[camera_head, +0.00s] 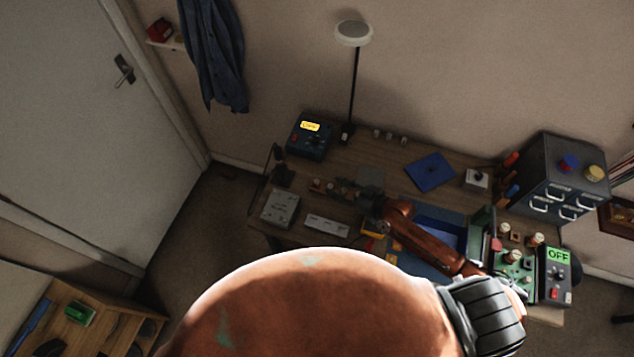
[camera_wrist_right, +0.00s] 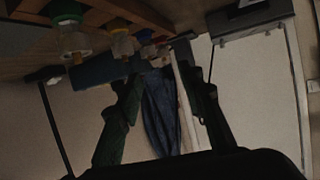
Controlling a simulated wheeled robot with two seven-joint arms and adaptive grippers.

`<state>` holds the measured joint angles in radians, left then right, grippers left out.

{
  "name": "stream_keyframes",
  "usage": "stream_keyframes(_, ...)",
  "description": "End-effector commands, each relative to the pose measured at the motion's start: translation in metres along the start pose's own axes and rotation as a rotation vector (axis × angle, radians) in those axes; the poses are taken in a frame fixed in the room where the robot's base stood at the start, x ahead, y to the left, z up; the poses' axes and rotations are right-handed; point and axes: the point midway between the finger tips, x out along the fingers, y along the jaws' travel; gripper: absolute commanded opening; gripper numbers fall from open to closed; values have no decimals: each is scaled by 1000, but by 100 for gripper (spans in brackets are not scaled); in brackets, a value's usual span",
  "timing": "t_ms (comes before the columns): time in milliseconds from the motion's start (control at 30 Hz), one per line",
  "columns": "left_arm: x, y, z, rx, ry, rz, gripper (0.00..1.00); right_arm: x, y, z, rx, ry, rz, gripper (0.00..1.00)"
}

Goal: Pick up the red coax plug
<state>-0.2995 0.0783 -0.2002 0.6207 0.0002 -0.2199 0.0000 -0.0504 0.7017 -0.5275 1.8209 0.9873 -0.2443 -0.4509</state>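My right gripper (camera_head: 358,193) is small and dark at the end of the orange arm, over the middle of the workbench beside a row of small connector-like parts (camera_head: 330,187). In the right wrist view its two dark fingers (camera_wrist_right: 163,75) stand wide apart with nothing held between them. Several small parts show just past the fingertips, among them a pale one (camera_wrist_right: 155,54) with a little red near it. The picture is too dark and small to tell which part is the red coax plug. My left gripper is out of view.
The workbench (camera_head: 380,152) carries a box with a yellow display (camera_head: 309,138), a lamp (camera_head: 353,33), a blue mat (camera_head: 430,172), a blue tray (camera_head: 437,222), a drawer cabinet (camera_head: 557,180) and a device reading OFF (camera_head: 557,275). My orange body hides the front edge.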

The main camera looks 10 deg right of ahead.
Motion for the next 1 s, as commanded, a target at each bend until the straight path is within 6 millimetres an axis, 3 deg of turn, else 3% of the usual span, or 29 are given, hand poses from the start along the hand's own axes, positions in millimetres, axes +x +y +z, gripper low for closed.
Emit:
stream_keyframes(367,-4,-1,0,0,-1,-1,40,38,0,0,2,2,1,35)
stream_keyframes(600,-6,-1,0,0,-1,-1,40,72,-1,-1,2,2,-1,35)
stream_keyframes(900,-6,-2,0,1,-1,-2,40,78,-1,0,1,2,-1,35)
stream_keyframes(1000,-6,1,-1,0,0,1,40,78,-1,0,1,2,-1,29)
